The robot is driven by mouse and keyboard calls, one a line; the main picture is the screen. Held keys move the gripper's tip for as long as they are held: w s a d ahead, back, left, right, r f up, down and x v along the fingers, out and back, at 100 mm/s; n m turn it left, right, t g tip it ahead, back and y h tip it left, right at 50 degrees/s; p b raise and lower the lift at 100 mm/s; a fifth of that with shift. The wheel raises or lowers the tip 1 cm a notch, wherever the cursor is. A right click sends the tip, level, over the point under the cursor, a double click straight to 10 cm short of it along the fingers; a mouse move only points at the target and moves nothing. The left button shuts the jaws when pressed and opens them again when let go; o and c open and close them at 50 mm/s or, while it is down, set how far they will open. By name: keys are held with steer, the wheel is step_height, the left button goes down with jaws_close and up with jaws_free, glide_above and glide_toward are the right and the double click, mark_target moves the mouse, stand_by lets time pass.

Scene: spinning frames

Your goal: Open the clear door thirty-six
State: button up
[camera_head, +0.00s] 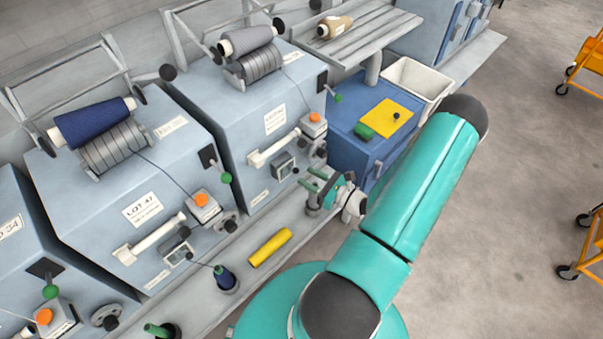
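I cannot make out a clear door, or a label reading 36, in this view. The grey-blue spinning units stand in a row. The far-left unit (22,262) has a label ending in 34. The middle unit (90,208) has a LOT 47 label, and its small top label is too blurred to read. The right unit (232,118) also has labels too small to read. My gripper (313,181) is in front of the right unit's lower right corner.
A yellow tube (270,247) and a dark blue bobbin (225,278) are on the front ledge. A blue cabinet (345,137) with a yellow top panel and a white bin (418,82) stand beyond my gripper. Orange carts (590,55) stand right; the grey floor between is clear.

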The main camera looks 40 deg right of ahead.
mark_target(290, 173)
steer(key=shift+x, duration=1.7)
jaws_close()
